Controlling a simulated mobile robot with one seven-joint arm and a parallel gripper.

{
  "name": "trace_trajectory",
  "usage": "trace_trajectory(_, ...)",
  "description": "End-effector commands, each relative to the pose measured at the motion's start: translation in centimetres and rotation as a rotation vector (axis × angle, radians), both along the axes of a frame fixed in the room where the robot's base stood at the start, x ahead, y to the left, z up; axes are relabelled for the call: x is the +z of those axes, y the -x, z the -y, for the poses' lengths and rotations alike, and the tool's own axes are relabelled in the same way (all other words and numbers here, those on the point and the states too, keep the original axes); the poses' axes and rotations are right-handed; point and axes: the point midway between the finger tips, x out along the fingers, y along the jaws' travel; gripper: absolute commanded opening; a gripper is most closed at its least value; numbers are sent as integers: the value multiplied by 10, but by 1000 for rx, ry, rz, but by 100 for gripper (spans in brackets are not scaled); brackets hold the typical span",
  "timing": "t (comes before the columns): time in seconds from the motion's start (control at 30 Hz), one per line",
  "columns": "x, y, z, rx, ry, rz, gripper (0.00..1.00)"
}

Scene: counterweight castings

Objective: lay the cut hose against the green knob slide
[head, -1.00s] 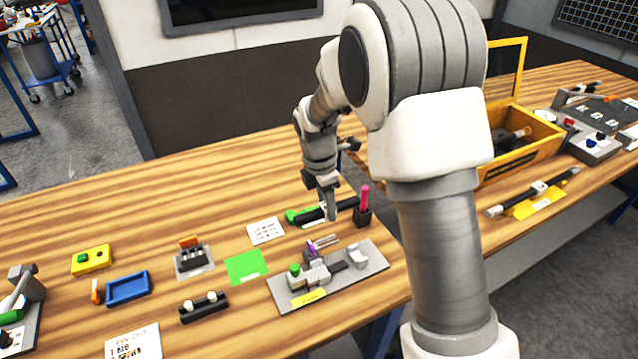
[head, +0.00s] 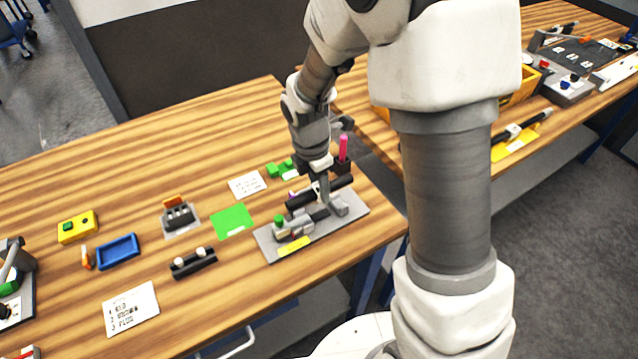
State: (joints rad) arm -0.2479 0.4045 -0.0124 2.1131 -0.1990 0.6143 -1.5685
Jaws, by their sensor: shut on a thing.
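The cut hose (head: 300,200) is a short black tube, shut in my gripper (head: 321,196) and held at a slant over the back part of a grey plate. The green knob slide (head: 279,221) is on the left part of that plate (head: 352,216), with grey blocks beside its green knob. The hose is to the right of and behind the knob. I cannot tell whether it touches the blocks under it. My fingers and the hose hide part of the plate's middle.
A pink upright peg (head: 343,147) in a dark block stands close behind the hose. A green holder (head: 279,168) and a white card (head: 247,184) lie behind the plate. A green mat (head: 232,221) is to its left. A gap separates the two tables.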

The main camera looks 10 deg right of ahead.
Motion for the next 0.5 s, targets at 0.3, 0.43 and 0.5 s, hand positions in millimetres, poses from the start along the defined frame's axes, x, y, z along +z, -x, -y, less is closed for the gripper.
trace_trajectory(0.3,-14,0,0,1,0,-1,0)
trace_trajectory(0.43,-26,0,0,1,0,0,0)
trace_trajectory(0.5,-34,0,0,1,0,0,0)
